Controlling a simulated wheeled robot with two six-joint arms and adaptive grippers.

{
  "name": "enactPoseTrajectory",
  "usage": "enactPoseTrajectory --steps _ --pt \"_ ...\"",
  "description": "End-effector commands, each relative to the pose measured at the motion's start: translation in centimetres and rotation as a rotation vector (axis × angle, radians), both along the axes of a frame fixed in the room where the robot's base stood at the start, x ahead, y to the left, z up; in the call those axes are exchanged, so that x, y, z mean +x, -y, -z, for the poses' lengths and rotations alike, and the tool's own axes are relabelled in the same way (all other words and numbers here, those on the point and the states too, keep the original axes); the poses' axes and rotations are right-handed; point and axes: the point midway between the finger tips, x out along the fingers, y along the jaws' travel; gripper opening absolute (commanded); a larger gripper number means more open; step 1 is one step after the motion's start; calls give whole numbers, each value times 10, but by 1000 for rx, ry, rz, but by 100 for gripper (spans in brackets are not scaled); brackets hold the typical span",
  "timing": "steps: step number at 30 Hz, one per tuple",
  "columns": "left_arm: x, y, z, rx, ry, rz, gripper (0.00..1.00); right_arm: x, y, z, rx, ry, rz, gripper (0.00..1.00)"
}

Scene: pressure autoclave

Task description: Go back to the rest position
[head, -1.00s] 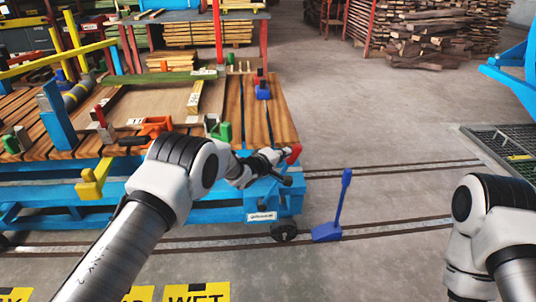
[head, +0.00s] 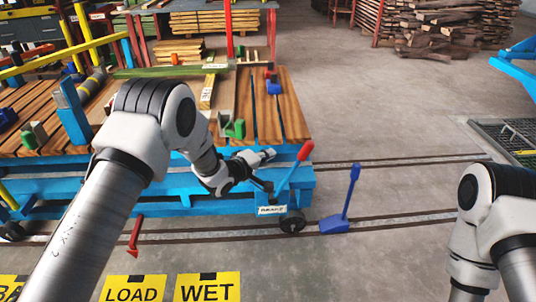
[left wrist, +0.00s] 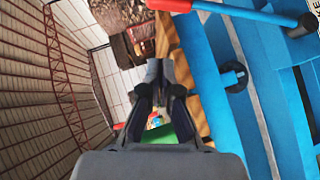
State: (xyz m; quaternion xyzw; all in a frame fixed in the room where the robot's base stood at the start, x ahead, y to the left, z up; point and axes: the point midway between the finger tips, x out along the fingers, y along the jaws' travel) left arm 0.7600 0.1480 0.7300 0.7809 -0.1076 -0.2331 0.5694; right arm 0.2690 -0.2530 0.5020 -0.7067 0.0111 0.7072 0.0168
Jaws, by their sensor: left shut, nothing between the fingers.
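My left gripper (head: 266,156) shows in the head view beyond my left forearm, in front of the right end of the blue cart (head: 240,200). Its fingers are together and hold nothing. A red-handled lever (head: 304,151) on the cart's corner stands just right of it. In the left wrist view the shut fingertips (left wrist: 154,68) are in the middle, with the red and blue lever (left wrist: 245,11) above. I cannot tell from these views whether gripper and lever touch. At the right edge only links of my right arm show; its gripper is out of the picture.
The cart carries wooden planks (head: 290,110) and a green block (head: 234,129). A blue pedal lever (head: 346,200) stands on the floor by the rails (head: 410,219). A floor grate (head: 500,140) lies at the right. The floor between is open.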

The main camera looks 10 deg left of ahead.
Motion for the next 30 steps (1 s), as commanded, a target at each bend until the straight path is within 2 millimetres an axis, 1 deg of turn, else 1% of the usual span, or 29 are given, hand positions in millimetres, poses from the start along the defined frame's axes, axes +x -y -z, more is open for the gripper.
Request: enactPoseTrajectory --steps 4,6,8,11,12,14,15,17,18,20,21,23,24,26,27,30 --pt "0 0 0 0 -1 0 0 0 0 0 0 0 0 40" --pt "-2 0 7 0 -11 -1 0 0 0 0 0 0 0 40" --pt "-7 -3 24 -2 -35 -5 0 0 0 0 0 0 0 40" --pt "-38 -10 71 -8 -145 -27 0 0 0 0 0 0 0 40" --pt "-59 -16 96 -12 -211 -49 0 0 0 0 0 0 0 40" --pt "-97 -26 133 12 -316 -84 0 0 0 0 0 0 0 40" --pt "-125 -33 156 49 -383 -99 0 0 0 0 0 0 0 40" --pt "-170 -44 187 127 -476 -106 0 0 0 0 0 0 0 40" --pt "-202 -51 204 189 -538 -100 0 0 0 0 0 0 0 40" --pt "-251 -61 224 292 -628 -75 0 0 0 0 0 0 0 40" --pt "-284 -67 233 363 -685 -46 0 0 0 0 0 0 0 40" --pt "-330 -75 242 467 -762 9 0 0 0 0 0 0 0 40" --pt "-358 -80 244 533 -807 54 0 0 0 0 0 0 0 40" --pt "-397 -87 245 626 -866 136 0 0 0 0 0 0 0 40" --pt "-421 -91 243 687 -900 197 0 0 0 0 0 0 0 40" --pt "-470 -99 232 833 -953 379 0 0 0 0 0 0 0 40"
